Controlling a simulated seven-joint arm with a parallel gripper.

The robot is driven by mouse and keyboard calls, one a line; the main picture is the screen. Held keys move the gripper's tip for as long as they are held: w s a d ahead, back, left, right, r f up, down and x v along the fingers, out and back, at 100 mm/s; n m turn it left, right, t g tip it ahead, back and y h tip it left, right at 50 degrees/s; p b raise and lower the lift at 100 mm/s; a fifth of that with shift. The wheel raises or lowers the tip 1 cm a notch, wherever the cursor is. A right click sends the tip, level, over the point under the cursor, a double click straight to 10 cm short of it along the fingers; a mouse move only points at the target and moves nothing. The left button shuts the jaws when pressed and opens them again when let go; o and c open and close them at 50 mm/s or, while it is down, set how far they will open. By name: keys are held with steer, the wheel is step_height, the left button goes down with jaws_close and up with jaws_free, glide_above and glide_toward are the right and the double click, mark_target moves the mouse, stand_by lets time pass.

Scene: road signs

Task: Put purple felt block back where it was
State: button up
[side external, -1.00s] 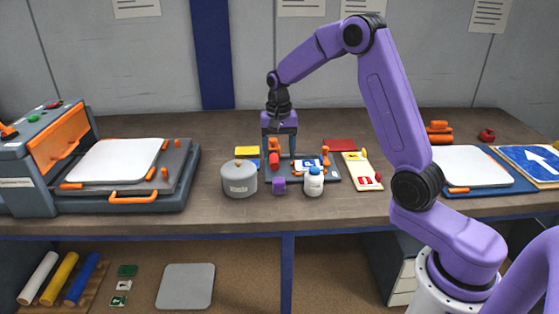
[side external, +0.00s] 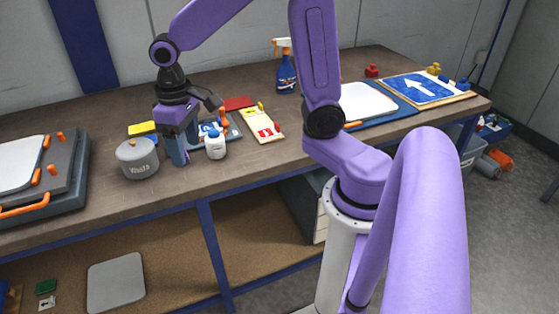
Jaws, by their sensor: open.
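My gripper (side external: 179,158) points down at the bench between the grey lidded pot (side external: 138,160) and the white bottle (side external: 215,145). Its blue-grey fingers reach close to the bench top and are open. The purple felt block cannot be clearly made out now; the fingers cover the spot between pot and bottle where it stood before. I cannot tell whether it lies between the fingers. A blue-and-white sign piece (side external: 208,129) on a dark board is partly hidden behind the gripper and bottle.
A yellow block (side external: 142,128) lies behind the pot, and a red pad (side external: 238,103) lies behind the board. A cream tray (side external: 264,124) with red and yellow pieces is to the right. A blue spray bottle (side external: 286,75) stands farther back. The bench front is clear.

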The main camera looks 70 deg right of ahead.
steer(key=s+d+n, duration=0.1)
steer(key=s+n, duration=0.9)
steer(key=s, duration=1)
steer(key=shift+s+d+n, duration=0.25)
steer(key=shift+s+n, duration=0.1)
steer(key=shift+n, duration=0.05)
